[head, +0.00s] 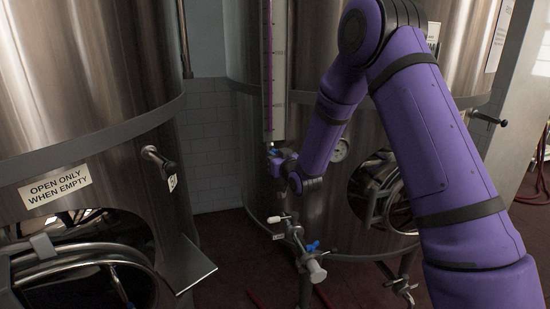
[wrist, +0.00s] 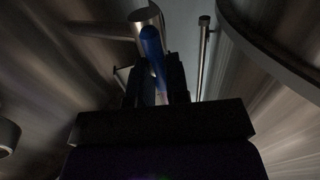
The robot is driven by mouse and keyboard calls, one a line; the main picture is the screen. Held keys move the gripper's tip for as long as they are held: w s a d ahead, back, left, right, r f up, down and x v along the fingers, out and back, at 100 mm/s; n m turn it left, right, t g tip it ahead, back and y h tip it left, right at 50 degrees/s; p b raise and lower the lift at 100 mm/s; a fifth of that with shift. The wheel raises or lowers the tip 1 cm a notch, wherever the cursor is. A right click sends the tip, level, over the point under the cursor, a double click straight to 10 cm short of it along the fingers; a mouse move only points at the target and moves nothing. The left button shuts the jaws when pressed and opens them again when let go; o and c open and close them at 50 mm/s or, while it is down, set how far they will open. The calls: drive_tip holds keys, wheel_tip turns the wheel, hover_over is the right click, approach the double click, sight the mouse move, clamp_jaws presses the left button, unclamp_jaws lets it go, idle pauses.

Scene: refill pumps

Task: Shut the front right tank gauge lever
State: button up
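The front right tank's gauge (head: 267,75) is a tall, narrow strip with a purple line, upright on the steel tank. Its small blue lever is at the gauge's foot in the head view, mostly hidden by my gripper (head: 273,158). In the wrist view the blue lever (wrist: 152,48) runs between the two dark fingers of my gripper (wrist: 158,82). The fingers stand close on both sides of it. I cannot tell whether they press on it. A steel cylindrical fitting (wrist: 145,18) is just beyond the lever.
A valve with a blue handle (head: 312,246) and a white handle (head: 278,218) stands below my gripper. A round dial (head: 339,149) and an open manway (head: 385,195) are on the right tank. The left tank has a sign (head: 55,187) and a protruding tap (head: 158,160).

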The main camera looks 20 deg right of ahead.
clamp_jaws()
drive_tip(key=shift+d+f+m+t+h, duration=0.2)
drive_tip(key=shift+m+t+h, duration=0.3)
drive_tip(key=shift+m, duration=2.85)
drive_tip(key=shift+d+f+m+t+h, duration=0.1)
drive_tip(key=shift+f+m+t+h, duration=0.4)
drive_tip(key=shift+m, duration=2.9)
drive_tip(key=shift+d+m+t+h, duration=0.25)
drive_tip(key=shift+m+h, duration=0.45)
drive_tip(key=shift+m, duration=2.65)
drive_tip(key=shift+a, duration=0.1)
drive_tip(key=o, duration=0.7)
unclamp_jaws()
